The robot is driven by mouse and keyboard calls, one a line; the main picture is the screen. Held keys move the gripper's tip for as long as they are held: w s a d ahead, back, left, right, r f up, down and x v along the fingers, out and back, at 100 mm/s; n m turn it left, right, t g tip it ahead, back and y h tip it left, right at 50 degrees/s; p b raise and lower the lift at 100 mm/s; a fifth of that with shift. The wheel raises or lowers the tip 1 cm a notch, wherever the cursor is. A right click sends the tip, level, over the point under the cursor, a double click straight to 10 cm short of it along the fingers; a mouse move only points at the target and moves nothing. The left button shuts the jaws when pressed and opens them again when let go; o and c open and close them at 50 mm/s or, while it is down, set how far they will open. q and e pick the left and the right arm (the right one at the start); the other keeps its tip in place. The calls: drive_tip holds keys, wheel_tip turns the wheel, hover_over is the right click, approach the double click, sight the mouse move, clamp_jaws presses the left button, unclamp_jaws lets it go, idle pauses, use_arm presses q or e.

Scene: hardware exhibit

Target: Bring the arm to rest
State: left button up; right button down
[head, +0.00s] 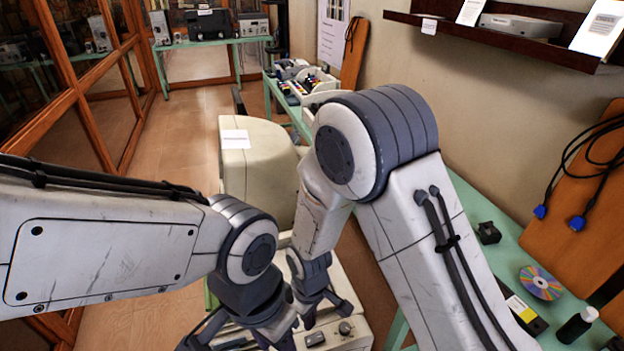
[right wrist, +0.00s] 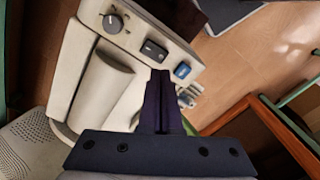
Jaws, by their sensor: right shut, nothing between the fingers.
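My right arm rises from the lower right in the head view, bends at a high elbow and points down. Its gripper (head: 309,318) is over a beige machine (head: 342,290) and partly hidden by my left wrist. In the right wrist view the right gripper's fingers (right wrist: 160,82) are together and empty, in front of the machine's panel (right wrist: 130,42). The panel has a knob (right wrist: 112,23), a black switch (right wrist: 153,50) and a blue button (right wrist: 183,70). My left arm comes in from the left. Its dark gripper end (head: 240,338) is cut off by the bottom edge, so its fingers are unclear.
A beige cabinet (head: 258,165) stands behind the grippers. A dark shelf (head: 500,32) juts from the wall. Open floor (head: 185,140) lies left.

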drive_tip(key=s+d+r+m, duration=0.1)
drive_tip(key=s+d+r, duration=0.1)
drive_tip(key=s+r, duration=0.5)
drive_tip(key=s+d+r+m+y, duration=0.1)
drive_tip(key=s+d+r, duration=0.2)
drive_tip(key=s+r, duration=0.4)
wheel_tip(320, 180, up, 7)
drive_tip(key=shift+s+f, duration=0.1)
drive_tip(key=shift+s, duration=0.3)
drive_tip(key=shift+a, duration=0.1)
